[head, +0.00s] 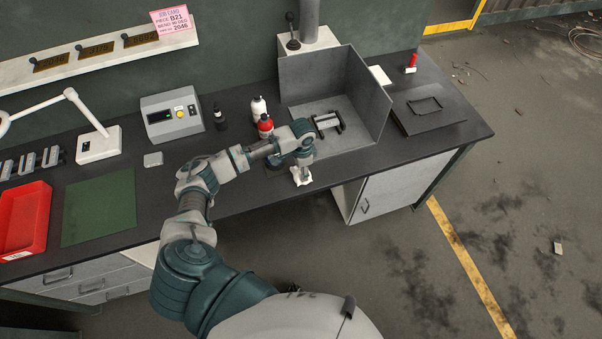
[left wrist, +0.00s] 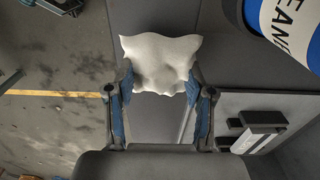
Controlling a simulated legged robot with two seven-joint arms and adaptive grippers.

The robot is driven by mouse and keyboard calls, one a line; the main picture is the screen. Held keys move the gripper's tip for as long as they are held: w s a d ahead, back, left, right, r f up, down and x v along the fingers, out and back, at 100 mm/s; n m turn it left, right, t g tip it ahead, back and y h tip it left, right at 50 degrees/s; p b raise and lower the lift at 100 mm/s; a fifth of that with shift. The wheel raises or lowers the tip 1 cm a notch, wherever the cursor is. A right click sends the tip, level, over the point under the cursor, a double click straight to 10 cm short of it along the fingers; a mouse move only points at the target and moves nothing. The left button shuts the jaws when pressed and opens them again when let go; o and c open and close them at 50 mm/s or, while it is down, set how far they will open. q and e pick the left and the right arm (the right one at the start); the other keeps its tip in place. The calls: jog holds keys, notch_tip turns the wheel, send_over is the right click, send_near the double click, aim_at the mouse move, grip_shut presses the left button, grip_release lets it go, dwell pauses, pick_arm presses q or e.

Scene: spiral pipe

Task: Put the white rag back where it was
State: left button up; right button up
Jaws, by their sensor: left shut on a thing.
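The white rag (left wrist: 160,62) is crumpled between the two blue-padded fingers of my left gripper (left wrist: 160,95) in the left wrist view. In the head view the left gripper (head: 302,168) points down at the front edge of the dark bench. There the rag (head: 301,177) shows as a small white patch under it, just in front of the grey three-sided booth (head: 375,95). I cannot tell whether the rag touches the bench top. My right gripper is not in view.
A red-capped bottle (head: 265,126) and a white bottle (head: 258,107) stand close to my left forearm. A black-handled fixture (head: 327,123) sits in the booth. A green mat (head: 99,210) and red tray (head: 25,220) lie at left. A dark plate (head: 428,107) lies right of the booth.

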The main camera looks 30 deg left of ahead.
pick_arm(q)
jog(key=shift+d+f, duration=0.2)
jog(key=shift+f, duration=0.35)
jog(key=shift+d+f, duration=0.2)
jog(key=shift+f, duration=0.35)
jog(key=shift+d+f, duration=0.1)
jog(key=o, duration=0.8)
jog(key=shift+f, duration=0.1)
jog(key=o, duration=0.4)
jog(key=shift+a, duration=0.25)
jog(key=shift+c, duration=0.2)
jog(key=shift+o, duration=0.3)
jog(key=shift+a+f, duration=0.1)
jog(key=shift+a, duration=0.1)
jog(key=shift+d+r, duration=0.15)
jog(key=shift+r, duration=0.25)
notch_tip(320, 180, up, 11)
jog(key=shift+f, duration=0.1)
jog(key=shift+r, duration=0.35)
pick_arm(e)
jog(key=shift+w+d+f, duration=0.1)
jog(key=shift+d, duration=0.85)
